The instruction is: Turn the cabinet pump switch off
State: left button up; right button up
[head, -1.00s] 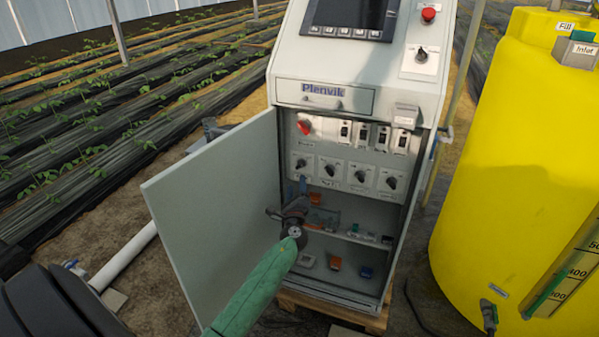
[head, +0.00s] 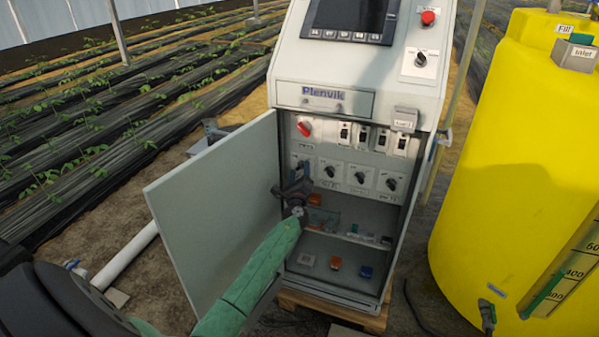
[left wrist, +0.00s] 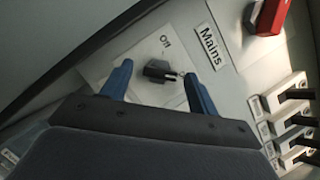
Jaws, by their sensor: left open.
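In the left wrist view a black rotary switch knob (left wrist: 160,70) sits on a pale plate marked "Off". My left gripper (left wrist: 157,76) is open, with one blue finger on each side of this knob; I cannot tell whether they touch it. In the head view my left gripper (head: 293,180) is inside the open cabinet (head: 360,90), at the left end of a row of several rotary switches. It largely hides the leftmost switch there. The switches to its right show, such as one black knob (head: 330,171). My right gripper is not in view.
The cabinet door (head: 215,205) stands open to the left, close beside my left arm. A red mains switch (head: 304,128) and several breakers (head: 363,134) are above the row. A shelf (head: 345,238) with small parts lies below. A yellow tank (head: 520,150) stands right.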

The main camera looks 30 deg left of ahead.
pick_arm(q)
jog(key=c, duration=1)
